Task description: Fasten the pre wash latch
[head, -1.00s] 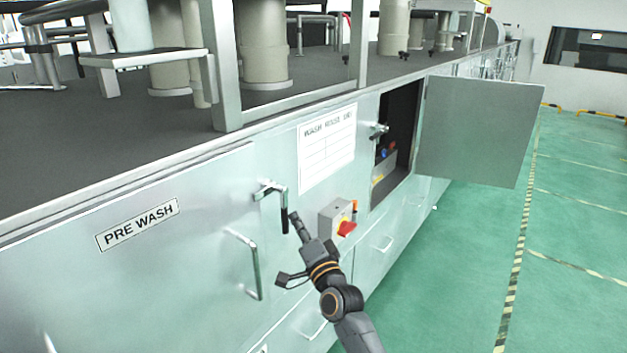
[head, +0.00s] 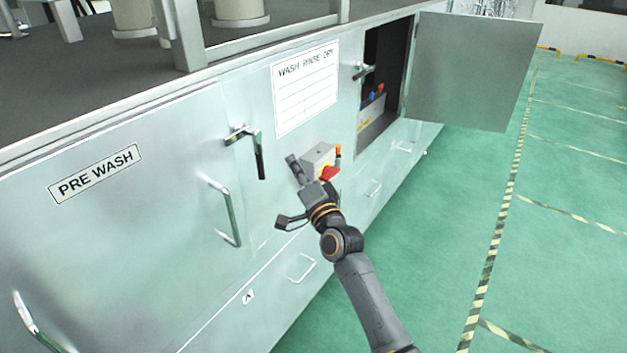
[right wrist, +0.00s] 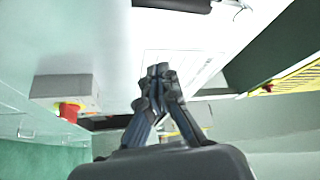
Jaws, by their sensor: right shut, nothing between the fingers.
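The pre wash latch (head: 258,152) is a chrome lever with a black grip at the right edge of the door marked PRE WASH (head: 95,174). Its grip points down, and the door looks flush with the cabinet front. My right gripper (head: 292,160) is shut and empty, a little right of the black grip and apart from it in the picture. In the right wrist view, the shut fingertips (right wrist: 157,72) are at the centre and a black grip (right wrist: 172,4) is at the top edge. My left gripper is not in view.
A grey switch box (head: 318,158) with a red knob sits just right of my gripper; it also shows in the right wrist view (right wrist: 62,86). Farther right, a cabinet door (head: 468,70) stands wide open. A chrome pull handle (head: 226,212) is below the latch. Green floor lies clear at right.

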